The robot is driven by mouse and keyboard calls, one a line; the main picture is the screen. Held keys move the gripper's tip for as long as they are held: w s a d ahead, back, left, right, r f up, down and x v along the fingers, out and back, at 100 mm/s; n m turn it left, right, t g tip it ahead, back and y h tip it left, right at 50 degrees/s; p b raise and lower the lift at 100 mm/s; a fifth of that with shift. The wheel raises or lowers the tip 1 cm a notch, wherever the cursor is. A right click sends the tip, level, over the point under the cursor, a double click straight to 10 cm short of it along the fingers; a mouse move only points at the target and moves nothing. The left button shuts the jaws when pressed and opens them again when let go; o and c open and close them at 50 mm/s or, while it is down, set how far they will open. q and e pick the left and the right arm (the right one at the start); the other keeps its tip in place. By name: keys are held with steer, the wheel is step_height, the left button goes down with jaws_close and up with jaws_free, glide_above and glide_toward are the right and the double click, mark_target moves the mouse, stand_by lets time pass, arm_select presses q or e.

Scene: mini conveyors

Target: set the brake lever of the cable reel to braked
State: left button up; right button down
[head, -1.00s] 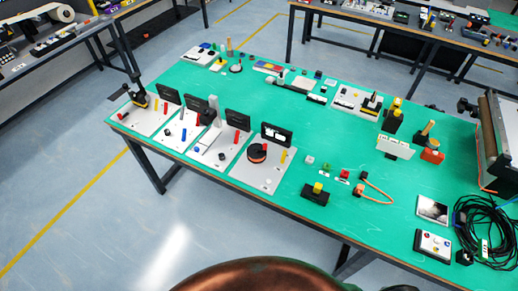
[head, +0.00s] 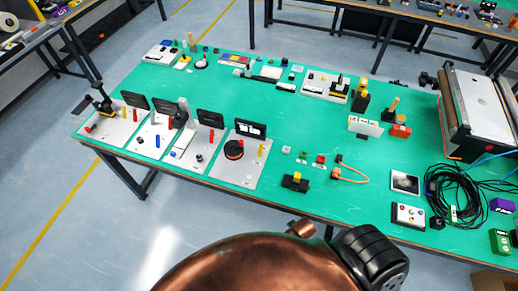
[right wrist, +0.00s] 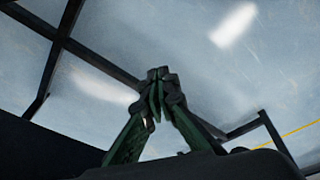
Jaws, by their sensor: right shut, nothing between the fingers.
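A round dark reel with a reddish side (head: 234,149) sits on a white base plate (head: 228,175) near the table's front edge, in the head view. It looks like the cable reel, but I cannot be sure. A small yellow upright piece (head: 262,149) stands at the right of that plate; whether it is the brake lever cannot be told. A black panel (head: 250,129) stands behind the reel. My right gripper (right wrist: 160,75) is shut and empty in the right wrist view, with floor and table legs beyond it. My left gripper is in neither view.
More white plates with upright pieces, such as a plate with a red peg (head: 111,127), stand left of the reel. A black cable coil (head: 462,195) and a roller machine (head: 480,110) are at the right. The green table's middle (head: 240,95) is clear.

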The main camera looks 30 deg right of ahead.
steer(key=w+r+n+t+h+p, duration=0.1)
steer(key=w+r+n, duration=0.25)
steer(key=r, duration=0.75)
steer(key=w+r+n+h+p, duration=0.1)
steer(key=w+r+n, duration=0.25)
steer(key=r, duration=0.75)
steer(key=w+n+h, duration=0.1)
steer(key=w+n, duration=0.1)
steer(key=w, duration=0.1)
steer(key=w+r+n+h, duration=0.1)
steer(key=w+n, duration=0.2)
steer(key=w+a+r+n+t, duration=0.1)
steer(key=w+n, duration=0.1)
steer(key=w, duration=0.2)
steer(key=shift+n+h, duration=0.3)
steer(key=shift+h, duration=0.1)
steer(key=w+a+r+n+t+h, duration=0.1)
steer(key=w+a+r+n, duration=0.15)
steer(key=w+n, duration=0.25)
steer(key=w+a+r+n+t+h, duration=0.1)
steer(key=w+a+r+n+h, duration=0.15)
steer(key=w+n, duration=0.25)
glide_toward(261, 148)
steer(key=shift+y, duration=0.25)
steer(key=x, duration=0.5)
steer(key=shift+d+f, duration=0.15)
steer(key=shift+f, duration=0.15)
steer(key=shift+w+d+f, duration=0.2)
steer(key=shift+w+d, duration=0.15)
steer(key=shift+d, duration=0.05)
